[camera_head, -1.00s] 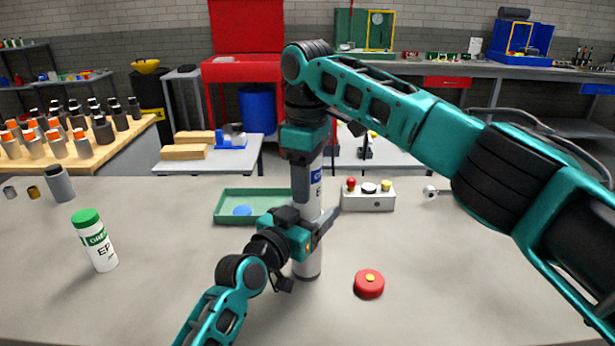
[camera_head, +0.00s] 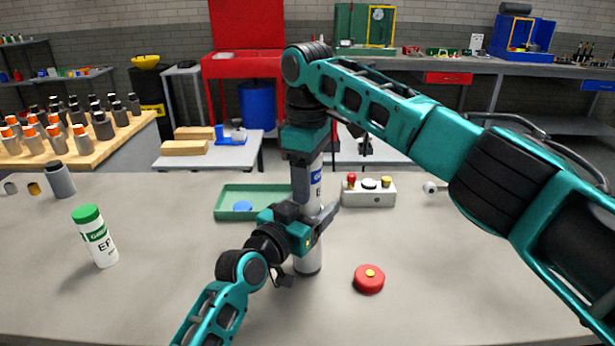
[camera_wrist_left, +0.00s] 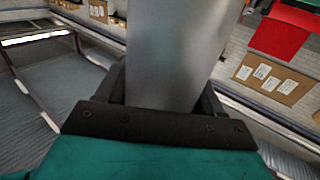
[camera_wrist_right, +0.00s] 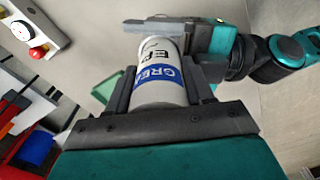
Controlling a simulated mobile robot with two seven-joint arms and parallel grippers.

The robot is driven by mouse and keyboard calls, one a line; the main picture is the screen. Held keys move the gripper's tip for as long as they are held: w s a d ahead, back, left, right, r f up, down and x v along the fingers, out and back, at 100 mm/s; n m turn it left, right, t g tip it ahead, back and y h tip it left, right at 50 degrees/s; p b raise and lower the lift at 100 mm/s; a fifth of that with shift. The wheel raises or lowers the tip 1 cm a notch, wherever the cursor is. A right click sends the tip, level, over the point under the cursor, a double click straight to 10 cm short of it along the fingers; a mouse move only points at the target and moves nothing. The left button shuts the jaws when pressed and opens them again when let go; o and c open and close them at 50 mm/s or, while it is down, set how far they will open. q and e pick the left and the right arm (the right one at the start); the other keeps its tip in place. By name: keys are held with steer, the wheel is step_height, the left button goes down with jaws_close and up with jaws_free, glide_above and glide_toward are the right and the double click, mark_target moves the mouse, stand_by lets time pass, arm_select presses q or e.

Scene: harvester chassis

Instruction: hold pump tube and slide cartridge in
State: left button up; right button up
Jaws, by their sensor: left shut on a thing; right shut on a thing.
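The grey pump tube (camera_head: 308,262) stands upright above the middle of the table. My left gripper (camera_head: 312,224) is shut around it; the tube fills the jaws in the left wrist view (camera_wrist_left: 175,50). The white cartridge with a blue band (camera_head: 315,180) is upright directly above, in line with the tube. My right gripper (camera_head: 306,158) is shut on its upper part. The cartridge also shows between the jaws in the right wrist view (camera_wrist_right: 160,78). My left gripper partly hides where cartridge and tube meet, so I cannot tell how deep the cartridge sits.
A red cap (camera_head: 369,279) lies right of the tube. A white bottle with green lid (camera_head: 95,237) stands at left. A green tray (camera_head: 228,211) with a blue disc and a button box (camera_head: 366,193) are behind. The front table is mostly clear.

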steer(key=shift+f, duration=1.9)
stand_by(2.5)
steer(key=o, duration=1.3)
steer(key=shift+s+f, duration=0.1)
steer(key=shift+s+a, duration=0.1)
steer(key=shift+a, duration=0.05)
arm_select(q)
steer(key=shift+f, duration=0.1)
arm_select(e)
steer(key=r, duration=1.2)
steer(key=shift+w+r, duration=0.2)
steer(key=shift+r, duration=0.2)
steer(key=shift+d, duration=0.2)
arm_select(q)
steer(key=o, duration=1.6)
